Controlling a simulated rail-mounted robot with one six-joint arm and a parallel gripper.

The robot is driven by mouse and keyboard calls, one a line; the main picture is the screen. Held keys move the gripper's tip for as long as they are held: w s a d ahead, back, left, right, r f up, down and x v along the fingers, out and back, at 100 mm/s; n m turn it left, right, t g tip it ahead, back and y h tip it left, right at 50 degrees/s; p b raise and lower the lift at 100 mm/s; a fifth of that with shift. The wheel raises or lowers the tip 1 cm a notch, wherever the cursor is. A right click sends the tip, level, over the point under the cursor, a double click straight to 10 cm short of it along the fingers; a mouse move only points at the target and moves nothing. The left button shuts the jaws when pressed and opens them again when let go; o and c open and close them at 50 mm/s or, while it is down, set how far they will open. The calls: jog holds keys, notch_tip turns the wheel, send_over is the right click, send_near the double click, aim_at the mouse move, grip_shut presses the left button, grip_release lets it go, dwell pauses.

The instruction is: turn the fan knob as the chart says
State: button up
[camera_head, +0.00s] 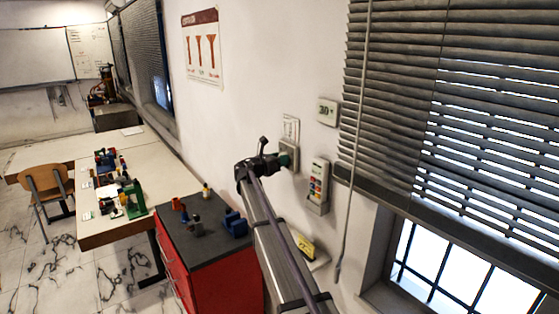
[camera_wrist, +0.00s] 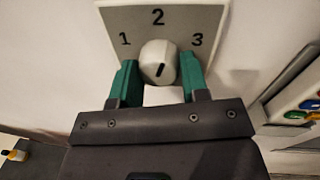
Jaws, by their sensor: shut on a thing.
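The fan knob (camera_wrist: 158,62) is pale and round, on a grey plate (camera_wrist: 190,20) marked 1, 2 and 3; a short dark slanted mark shows on its lower face. My gripper (camera_wrist: 160,78) has its green fingers shut on the knob, one on each side. In the head view my gripper (camera_head: 285,160) is at the plate on the wall and hides the knob. A chart (camera_head: 202,48) with a red header and three orange-red shapes hangs on the wall; its small text is unreadable.
A panel with coloured buttons (camera_head: 317,187) is on the wall close to the right of my gripper. A blind (camera_head: 430,100) and its cord hang further right. A red cabinet (camera_head: 215,275) with small objects on top stands below left.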

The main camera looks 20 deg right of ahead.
jog(key=shift+m, duration=0.4)
jog(key=m, duration=0.7)
jog(key=m+g+h+b, duration=0.1)
jog(key=m, duration=0.6)
jog(key=m+g+h+b, duration=0.1)
jog(key=m, duration=0.5)
jog(key=shift+w+a+f+m, duration=0.1)
jog(key=shift+w+m, duration=0.1)
jog(key=shift+m, duration=0.2)
jog(key=o, duration=0.9)
